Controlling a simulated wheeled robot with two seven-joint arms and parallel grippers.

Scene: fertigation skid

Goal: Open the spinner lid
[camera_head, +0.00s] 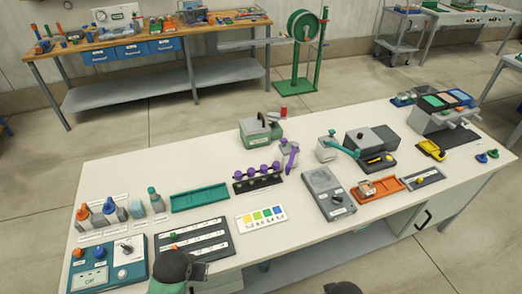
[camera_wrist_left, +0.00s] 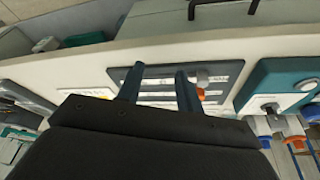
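No part is clearly marked as the spinner. A green-based unit (camera_head: 262,131) with a grey top and a handle stands at the back middle of the white table, and its top looks closed. A grey box with a dark dial (camera_head: 328,190) lies nearer, right of centre. I cannot tell which carries the spinner lid. My left gripper (camera_wrist_left: 160,70) is open and empty, fingers apart over the dark slotted panel (camera_wrist_left: 215,82). In the head view its dark wrist is at the bottom, far from both units. Only a dark piece, probably my right wrist, shows at the bottom edge; its fingers are hidden.
Near the left gripper are a teal control box (camera_head: 108,268), several bottles (camera_head: 108,212) and a teal tray (camera_head: 200,197). A purple-knobbed rack (camera_head: 258,180), colour card (camera_head: 262,218) and orange tray (camera_head: 379,189) fill the middle. Bare table shows at the back left.

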